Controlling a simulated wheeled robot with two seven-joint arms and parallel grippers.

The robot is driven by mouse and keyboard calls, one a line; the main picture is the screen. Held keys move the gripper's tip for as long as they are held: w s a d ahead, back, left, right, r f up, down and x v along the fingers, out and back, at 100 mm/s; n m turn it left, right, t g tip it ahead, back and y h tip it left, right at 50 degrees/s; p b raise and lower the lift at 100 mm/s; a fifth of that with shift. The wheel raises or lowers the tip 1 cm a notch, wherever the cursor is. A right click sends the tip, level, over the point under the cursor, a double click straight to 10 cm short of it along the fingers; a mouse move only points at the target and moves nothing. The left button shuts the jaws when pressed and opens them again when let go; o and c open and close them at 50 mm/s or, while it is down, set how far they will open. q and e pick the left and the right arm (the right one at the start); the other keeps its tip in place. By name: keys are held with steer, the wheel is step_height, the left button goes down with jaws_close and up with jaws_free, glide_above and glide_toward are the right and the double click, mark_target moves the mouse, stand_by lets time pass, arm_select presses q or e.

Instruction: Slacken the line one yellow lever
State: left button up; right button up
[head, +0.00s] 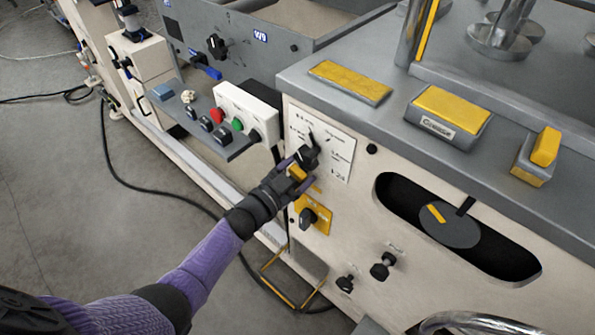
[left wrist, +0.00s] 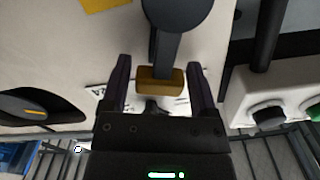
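A black lever (head: 309,156) with a yellow end block (head: 297,173) sits on a white marked plate (head: 335,150) on the machine's cream front panel. In the left wrist view the lever's dark arm runs from a round black hub (left wrist: 178,14) to the yellow block (left wrist: 161,80). My left gripper (head: 301,172) is at this lever. Its two fingers (left wrist: 160,88) stand on either side of the yellow block, with a small gap visible at each side, so it looks open. The fingers partly hide the lever in the head view. My right gripper is not in view.
Below is a black knob on a yellow plate (head: 312,216). A white button box (head: 247,112) and grey shelf stand to the left. A slot with a dial (head: 448,226) is to the right, with small black knobs (head: 383,266) beneath. Yellow-topped blocks (head: 449,110) lie on the grey top.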

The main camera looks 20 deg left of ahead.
arm_select(q)
steer(key=shift+o, duration=0.8)
steer(key=p+v, duration=0.3)
steer(key=v, duration=0.7)
